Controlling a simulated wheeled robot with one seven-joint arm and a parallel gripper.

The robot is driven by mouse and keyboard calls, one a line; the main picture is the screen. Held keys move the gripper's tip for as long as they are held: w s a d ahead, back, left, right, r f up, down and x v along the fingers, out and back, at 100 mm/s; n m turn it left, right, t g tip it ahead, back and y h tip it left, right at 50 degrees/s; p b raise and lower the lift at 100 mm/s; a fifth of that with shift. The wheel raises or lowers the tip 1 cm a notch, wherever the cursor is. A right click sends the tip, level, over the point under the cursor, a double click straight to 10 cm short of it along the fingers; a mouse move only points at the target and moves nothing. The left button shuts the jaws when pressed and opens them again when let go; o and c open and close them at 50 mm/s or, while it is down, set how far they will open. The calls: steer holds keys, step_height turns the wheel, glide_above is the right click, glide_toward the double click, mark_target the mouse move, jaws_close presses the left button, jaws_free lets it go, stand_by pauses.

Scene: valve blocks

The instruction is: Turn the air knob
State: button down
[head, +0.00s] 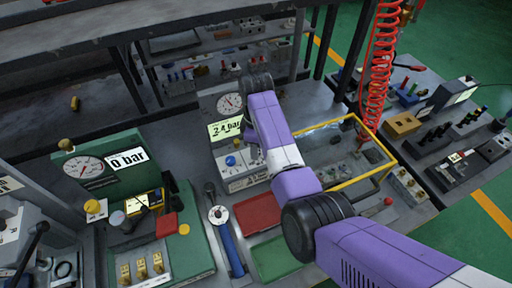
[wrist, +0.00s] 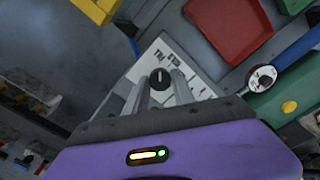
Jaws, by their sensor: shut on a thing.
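The air knob (wrist: 160,76), a small round black knob with a white pointer line, stands on a light panel (wrist: 197,92) with dark lettering in the wrist view. My gripper (wrist: 160,82) has one grey finger on each side of it and is shut on it. In the head view my purple arm reaches down to the valve block (head: 236,172), and its end hides the fingers and the black knob. A blue knob (head: 230,161) shows on that block. Behind it are a round gauge (head: 230,103) and a display (head: 226,130) reading about 2.4 bar.
A red tray (head: 257,214), a green tray (head: 275,257) and a blue-handled tool with a round dial (head: 226,240) lie in front of the block. A green block with a 0 bar display (head: 127,159) stands left. A yellow frame (head: 378,152) and a red coiled hose (head: 378,75) are right.

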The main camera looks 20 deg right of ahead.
steer(key=shift+a+r+n, duration=0.1)
steer(key=shift+n, duration=0.2)
steer(key=c, duration=1.1)
jaws_free()
steer(key=shift+o, duration=0.2)
step_height(320, 180, up, 8)
steer(key=shift+f+b, duration=0.1)
steer(key=shift+b, duration=0.65)
